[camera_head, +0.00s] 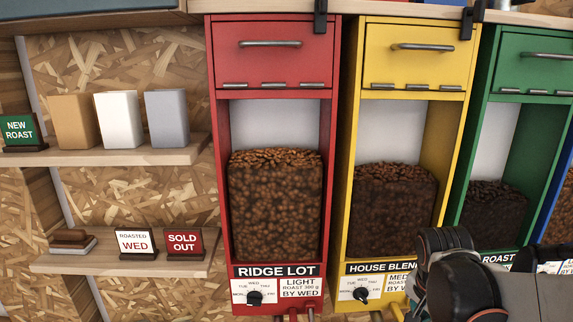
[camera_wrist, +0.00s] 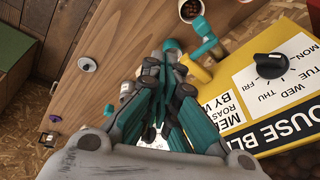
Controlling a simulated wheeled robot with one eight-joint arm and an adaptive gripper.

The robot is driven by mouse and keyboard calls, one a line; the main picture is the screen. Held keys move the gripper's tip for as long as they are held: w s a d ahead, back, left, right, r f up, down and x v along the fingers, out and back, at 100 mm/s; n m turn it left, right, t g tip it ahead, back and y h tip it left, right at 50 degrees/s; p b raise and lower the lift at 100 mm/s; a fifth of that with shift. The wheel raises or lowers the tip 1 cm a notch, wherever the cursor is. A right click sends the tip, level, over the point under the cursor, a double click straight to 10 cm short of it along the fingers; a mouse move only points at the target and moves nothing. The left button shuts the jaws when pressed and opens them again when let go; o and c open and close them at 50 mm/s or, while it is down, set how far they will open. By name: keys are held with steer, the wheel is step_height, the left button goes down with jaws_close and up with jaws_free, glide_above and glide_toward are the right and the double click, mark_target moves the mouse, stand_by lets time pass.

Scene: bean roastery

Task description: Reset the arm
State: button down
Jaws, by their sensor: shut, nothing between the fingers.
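My gripper (camera_wrist: 167,72) shows in the wrist view with its teal and dark fingers together. It is shut, with nothing seen between the fingers. It points along a wooden board, beside the yellow House Blend dispenser (camera_wrist: 235,75). My dark and grey arm (camera_head: 460,275) shows at the bottom right of the head view, in front of the lower part of the yellow dispenser (camera_head: 352,150) and the green one (camera_head: 477,130). The gripper's fingers cannot be made out in the head view.
The dispenser's dial (camera_wrist: 271,65) and a teal fitting (camera_wrist: 205,40) are close to the right of my gripper. A cup of beans (camera_wrist: 190,10) is beyond. The red Ridge Lot dispenser (camera_head: 220,180) and two shelves (camera_head: 150,157) with small boxes and signs stand clear to the left.

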steer(key=s+a+f+n+t+y+b, duration=0.1)
steer(key=s+a+f+n+t+b, duration=0.3)
steer(key=s+a+f+n+b, duration=0.5)
step_height(320, 180, down, 3)
steer(key=n+b, duration=0.3)
steer(key=b, duration=0.5)
steer(key=shift+s+a+t+y+b, duration=0.15)
steer(key=shift+s+t+y+b, duration=0.25)
steer(key=shift+r, duration=0.15)
stand_by(0.4)
